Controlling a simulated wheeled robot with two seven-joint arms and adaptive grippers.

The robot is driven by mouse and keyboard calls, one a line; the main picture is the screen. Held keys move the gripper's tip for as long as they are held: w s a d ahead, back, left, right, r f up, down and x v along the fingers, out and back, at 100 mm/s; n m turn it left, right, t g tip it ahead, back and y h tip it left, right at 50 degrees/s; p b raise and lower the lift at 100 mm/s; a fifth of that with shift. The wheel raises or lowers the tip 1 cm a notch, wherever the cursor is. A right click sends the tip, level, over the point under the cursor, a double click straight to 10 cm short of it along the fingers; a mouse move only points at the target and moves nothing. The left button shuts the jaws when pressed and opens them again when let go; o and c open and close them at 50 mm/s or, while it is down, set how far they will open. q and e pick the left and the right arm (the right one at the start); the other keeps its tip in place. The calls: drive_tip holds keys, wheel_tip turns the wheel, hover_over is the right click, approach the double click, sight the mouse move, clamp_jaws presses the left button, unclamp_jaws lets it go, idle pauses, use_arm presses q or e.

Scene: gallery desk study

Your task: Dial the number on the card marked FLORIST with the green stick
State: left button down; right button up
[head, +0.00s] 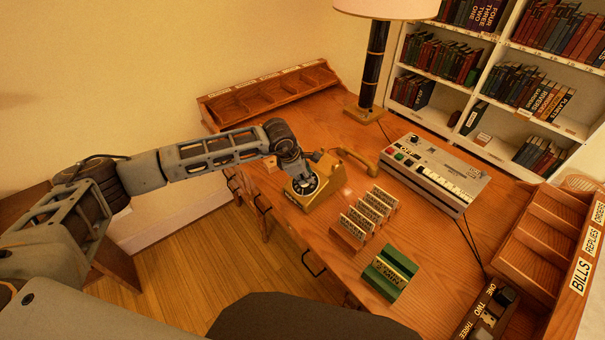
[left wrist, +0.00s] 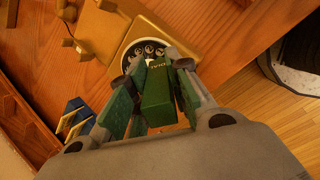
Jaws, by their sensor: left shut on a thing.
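My left gripper (head: 302,171) is over the dial of the yellow rotary phone (head: 324,192) at the desk's front edge. In the left wrist view the gripper (left wrist: 158,75) is shut on the green stick (left wrist: 158,98), which has a small label on top. The stick points at the dark dial (left wrist: 150,50) with its finger holes; whether its tip sits in a hole is hidden. The yellow handset (head: 358,161) shows behind the phone. Several lettered cards (head: 365,215) stand in a row right of the phone; I cannot read which is FLORIST. My right gripper is not in view.
A green lettered block (head: 390,270) lies in front of the cards. A grey machine with keys (head: 436,172) and a lamp (head: 374,65) stand behind. A wooden sorter (head: 540,240) is at the right, another rack (head: 265,92) at the back left.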

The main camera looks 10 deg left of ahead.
use_arm(q)
drive_tip(key=shift+b+x, duration=0.65)
drive_tip(key=shift+x, duration=0.7)
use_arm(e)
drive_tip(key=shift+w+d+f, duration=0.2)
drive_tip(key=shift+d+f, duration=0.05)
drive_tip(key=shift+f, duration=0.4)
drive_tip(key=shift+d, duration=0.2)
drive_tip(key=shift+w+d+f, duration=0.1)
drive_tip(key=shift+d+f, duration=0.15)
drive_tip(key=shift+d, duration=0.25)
use_arm(q)
drive_tip(key=shift+b, duration=0.35)
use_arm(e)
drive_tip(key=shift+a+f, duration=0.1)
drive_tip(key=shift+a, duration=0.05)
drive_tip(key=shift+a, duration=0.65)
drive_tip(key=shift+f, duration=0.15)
